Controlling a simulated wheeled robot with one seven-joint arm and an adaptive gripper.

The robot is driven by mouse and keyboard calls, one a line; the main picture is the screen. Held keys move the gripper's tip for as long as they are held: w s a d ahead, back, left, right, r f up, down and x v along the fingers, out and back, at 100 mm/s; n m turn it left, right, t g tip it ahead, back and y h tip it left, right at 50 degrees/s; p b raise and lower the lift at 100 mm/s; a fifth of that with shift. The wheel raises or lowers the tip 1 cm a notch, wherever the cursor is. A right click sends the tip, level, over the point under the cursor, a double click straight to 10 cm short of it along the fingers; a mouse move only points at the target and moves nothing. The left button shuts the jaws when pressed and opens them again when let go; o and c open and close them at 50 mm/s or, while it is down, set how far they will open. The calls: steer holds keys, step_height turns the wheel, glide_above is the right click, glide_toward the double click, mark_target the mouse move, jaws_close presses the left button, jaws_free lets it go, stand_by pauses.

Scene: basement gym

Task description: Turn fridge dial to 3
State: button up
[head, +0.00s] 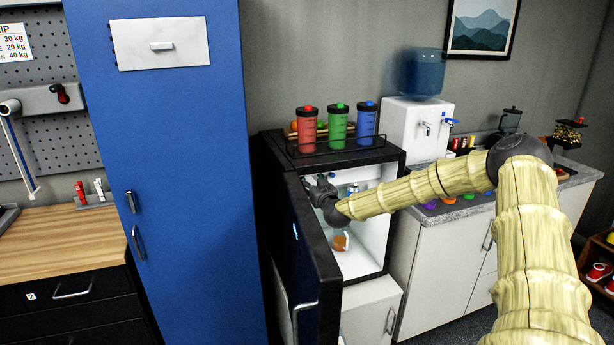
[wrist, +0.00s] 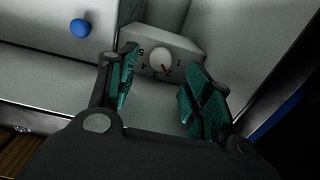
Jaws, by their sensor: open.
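The fridge (head: 372,225) stands with its dark door (head: 312,255) open. In the wrist view the fridge dial is a round white knob (wrist: 160,59) on a grey housing (wrist: 182,42). Small digits run around it, appearing turned over. A red mark on the knob points to the lower right, near the 2; its exact setting is hard to tell. My gripper (wrist: 160,88) is open and empty, its teal-padded fingers apart, with the knob showing beyond the gap. I see no contact with it. In the head view my gripper (head: 325,190) is inside the fridge opening, partly hidden by my arm.
A blue ball-like item (wrist: 80,28) is left of the dial in the wrist view. An orange item (head: 341,242) is lower in the fridge. A rack with red, green and blue shakers (head: 339,127) sits on top. A tall blue cabinet (head: 170,180) stands left of the door.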

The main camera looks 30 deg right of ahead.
steer(key=shift+p+x, duration=0.4)
steer(key=shift+x, duration=2)
steer(key=c, duration=1)
steer(key=shift+b, duration=0.35)
steer(key=shift+c, duration=0.2)
